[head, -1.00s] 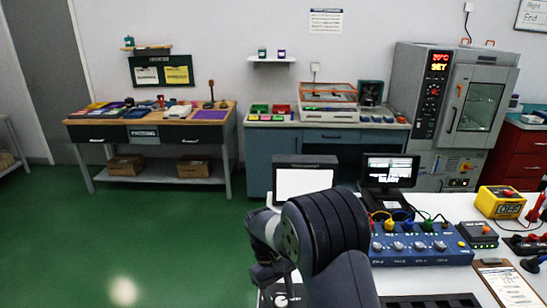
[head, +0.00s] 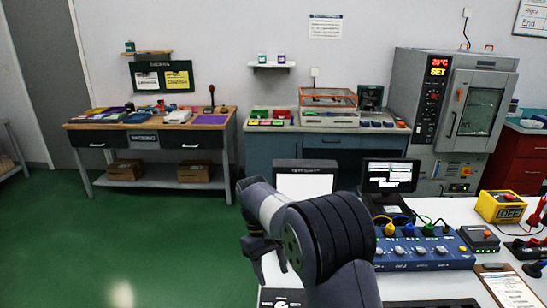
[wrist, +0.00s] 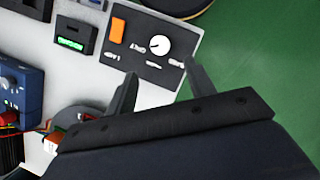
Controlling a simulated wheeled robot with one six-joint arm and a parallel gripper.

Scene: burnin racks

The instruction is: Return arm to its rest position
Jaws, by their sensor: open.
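My arm rises from the bottom middle of the head view and bends left. My gripper (head: 272,262) hangs at its left end, fingers pointing down, partly hidden behind the arm. In the wrist view my gripper (wrist: 160,70) has its two dark fingers spread apart with nothing between them. Below the fingers is a dark control panel (wrist: 138,62) with an orange switch and a white knob, at the white bench's edge. I cannot tell whether the fingers touch anything.
The white bench (head: 440,212) carries a monitor (head: 390,174), a blue channel box (head: 425,250), a yellow box (head: 500,204) and a clipboard (head: 505,286). A grey oven (head: 420,110) and the packing table (head: 150,133) stand behind. Green floor (head: 140,235) is clear at left.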

